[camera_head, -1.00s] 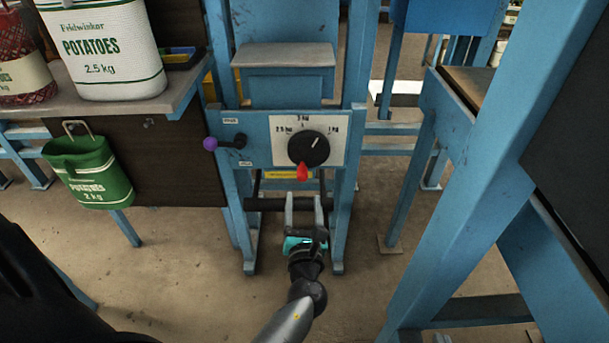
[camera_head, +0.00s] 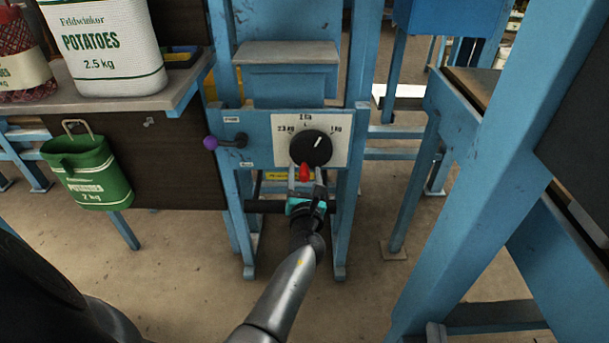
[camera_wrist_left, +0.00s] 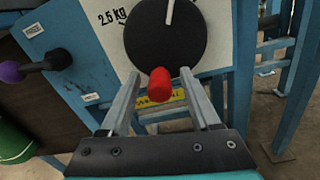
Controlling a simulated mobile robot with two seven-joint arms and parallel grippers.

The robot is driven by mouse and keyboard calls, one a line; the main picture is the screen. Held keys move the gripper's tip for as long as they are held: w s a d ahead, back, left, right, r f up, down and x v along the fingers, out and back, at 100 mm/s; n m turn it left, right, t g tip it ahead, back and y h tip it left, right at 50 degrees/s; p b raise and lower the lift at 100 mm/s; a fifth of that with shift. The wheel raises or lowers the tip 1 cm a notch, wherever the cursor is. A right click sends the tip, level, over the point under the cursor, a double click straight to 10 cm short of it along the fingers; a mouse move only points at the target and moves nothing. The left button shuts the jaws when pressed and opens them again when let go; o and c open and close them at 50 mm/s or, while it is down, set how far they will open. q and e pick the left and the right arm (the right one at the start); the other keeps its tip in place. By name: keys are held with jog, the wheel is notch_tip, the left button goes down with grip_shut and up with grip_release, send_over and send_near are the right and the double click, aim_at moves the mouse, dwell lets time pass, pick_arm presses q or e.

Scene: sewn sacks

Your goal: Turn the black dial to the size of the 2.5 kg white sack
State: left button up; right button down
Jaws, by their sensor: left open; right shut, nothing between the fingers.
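The black dial (camera_head: 311,148) sits on a white plate (camera_head: 283,152) marked 2.5 kg at left, 1 kg at right and a blurred middle size on top. Its white line points up and right, toward 1 kg. A red knob (camera_head: 305,173) sticks out at its lower edge. My left gripper (camera_head: 304,180) is open just below the dial. In the left wrist view, its fingers (camera_wrist_left: 160,80) stand on either side of the red knob (camera_wrist_left: 160,88), with gaps. The white potato sack (camera_head: 112,45), marked 2.5 kg, stands on the left table. My right gripper is out of view.
A purple-knobbed lever (camera_head: 211,143) sticks out left of the dial. A green 2 kg potato sack (camera_head: 88,175) hangs below the table (camera_head: 140,103), and a red net sack (camera_head: 20,60) stands at far left. A blue post (camera_head: 470,150) rises at right.

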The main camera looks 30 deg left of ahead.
pick_arm(q)
grip_shut()
dwell(0.6)
